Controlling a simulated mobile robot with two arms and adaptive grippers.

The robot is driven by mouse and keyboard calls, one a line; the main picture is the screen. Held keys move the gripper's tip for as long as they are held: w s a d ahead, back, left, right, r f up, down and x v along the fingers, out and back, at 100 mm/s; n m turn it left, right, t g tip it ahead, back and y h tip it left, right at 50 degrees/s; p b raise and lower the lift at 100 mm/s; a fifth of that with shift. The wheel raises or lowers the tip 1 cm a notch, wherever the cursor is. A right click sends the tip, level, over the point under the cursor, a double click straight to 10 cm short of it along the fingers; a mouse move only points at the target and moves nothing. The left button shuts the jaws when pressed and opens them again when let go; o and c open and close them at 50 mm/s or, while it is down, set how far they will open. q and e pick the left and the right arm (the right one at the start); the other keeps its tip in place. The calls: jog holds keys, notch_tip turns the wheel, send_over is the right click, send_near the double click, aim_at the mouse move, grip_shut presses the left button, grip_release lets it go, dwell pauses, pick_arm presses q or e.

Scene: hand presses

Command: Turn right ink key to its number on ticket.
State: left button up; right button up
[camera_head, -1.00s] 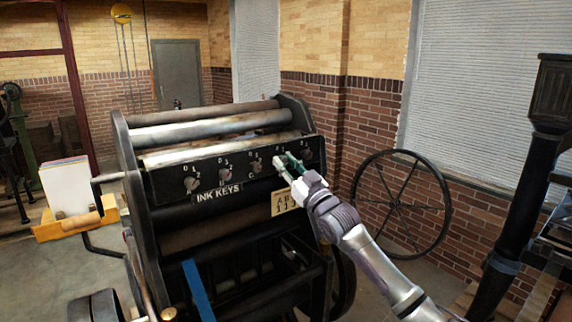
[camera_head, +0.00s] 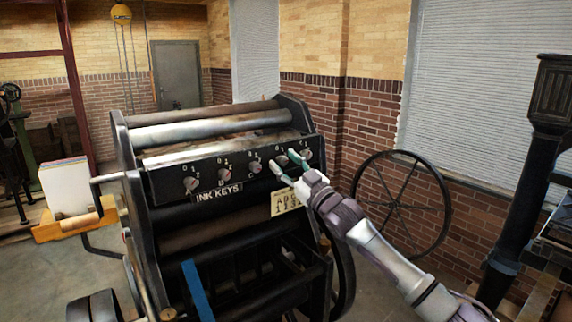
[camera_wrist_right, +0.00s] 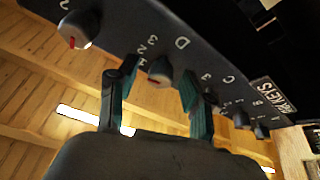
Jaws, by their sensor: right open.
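A row of round ink keys runs along the black press panel. The rightmost key (camera_head: 305,155) is on the right end; in the right wrist view a knob with a red mark (camera_wrist_right: 78,28) sits at upper left. The key by letter D (camera_wrist_right: 160,70) appears between the fingertips of my right gripper (camera_head: 282,161). The gripper also shows in the right wrist view (camera_wrist_right: 157,72), open and empty, pointing at the panel. I cannot tell whether it touches that key. The ticket (camera_head: 285,203) hangs below, with letters and numbers too small to read surely. My left gripper is out of view.
More keys, such as the leftmost one (camera_head: 190,184), continue left above the INK KEYS label (camera_head: 218,192). Rollers (camera_head: 208,129) lie above the panel. A large spoked wheel (camera_head: 400,205) stands by the brick wall to the right. A paper stack (camera_head: 66,186) is at left.

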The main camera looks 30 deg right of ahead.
jog(key=v, duration=1.2)
jog(key=shift+r, duration=0.1)
